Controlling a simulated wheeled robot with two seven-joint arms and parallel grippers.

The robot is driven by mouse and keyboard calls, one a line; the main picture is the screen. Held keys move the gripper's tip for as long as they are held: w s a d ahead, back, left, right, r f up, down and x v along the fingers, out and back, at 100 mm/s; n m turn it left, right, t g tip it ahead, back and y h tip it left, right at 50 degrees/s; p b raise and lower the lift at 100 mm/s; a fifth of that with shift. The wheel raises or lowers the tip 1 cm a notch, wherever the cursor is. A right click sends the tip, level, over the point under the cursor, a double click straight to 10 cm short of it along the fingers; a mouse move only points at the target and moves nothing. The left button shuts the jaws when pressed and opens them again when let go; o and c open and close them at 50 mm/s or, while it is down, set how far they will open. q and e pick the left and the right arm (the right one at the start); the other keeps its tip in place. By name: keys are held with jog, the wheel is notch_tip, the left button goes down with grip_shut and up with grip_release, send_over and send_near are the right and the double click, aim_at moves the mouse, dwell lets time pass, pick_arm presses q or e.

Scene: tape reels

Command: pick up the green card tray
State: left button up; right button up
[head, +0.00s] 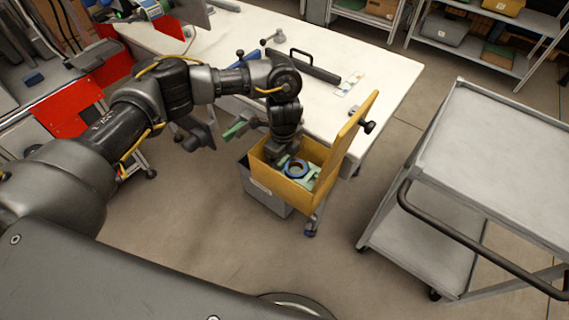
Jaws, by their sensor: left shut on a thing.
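A pale green card tray (309,184) shows inside the yellow box (270,178). A blue tape reel (296,168) lies on or in it. My left gripper (284,162) points down into the box at the tray's left side. It is shut on the tray's edge, though the fingertips are mostly hidden by the box wall and the reel. My right gripper is not in view.
The yellow box has a raised lid (346,140) on its right and stands over a grey bin (262,197). A white table (375,58) lies behind. A grey cart (500,140) stands at right. A green piece (237,129) sits left of my wrist.

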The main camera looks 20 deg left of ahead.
pick_arm(q)
notch_tip(320, 180, up, 14)
jog(key=p, duration=0.1)
jog(key=shift+p, duration=0.3)
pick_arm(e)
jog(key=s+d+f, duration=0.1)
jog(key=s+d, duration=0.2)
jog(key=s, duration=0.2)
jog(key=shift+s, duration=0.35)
